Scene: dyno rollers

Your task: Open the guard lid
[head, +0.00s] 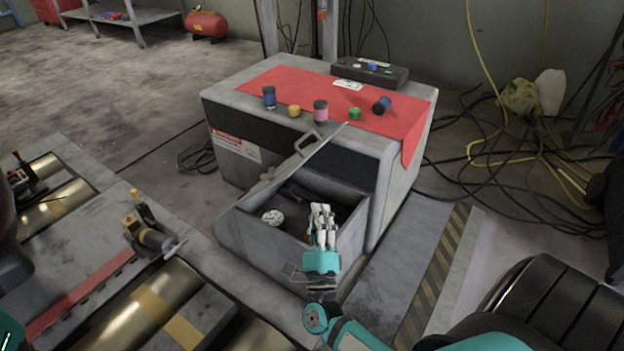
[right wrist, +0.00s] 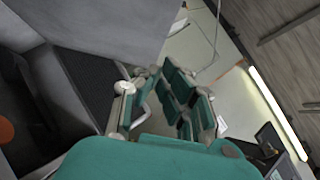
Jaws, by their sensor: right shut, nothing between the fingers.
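The guard lid (head: 285,172) is a grey panel with a looped handle (head: 308,141). It stands raised and tilted over the grey box (head: 265,245) at the front of the machine, and the box's dark inside shows. A round pale part (head: 272,217) shows in the box. My right gripper (head: 322,210) is shut and empty, above the box's front right part, to the right of and below the handle and apart from it. In the right wrist view its fingers (right wrist: 165,95) hold nothing, and a grey panel (right wrist: 110,28), probably the lid, is close by.
A red cloth (head: 350,95) on the machine top bears several small cans and caps and hangs over the right edge. Rollers (head: 145,300) lie at the lower left. Cables (head: 520,150) cover the floor at right. The striped floor strip (head: 440,260) is clear.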

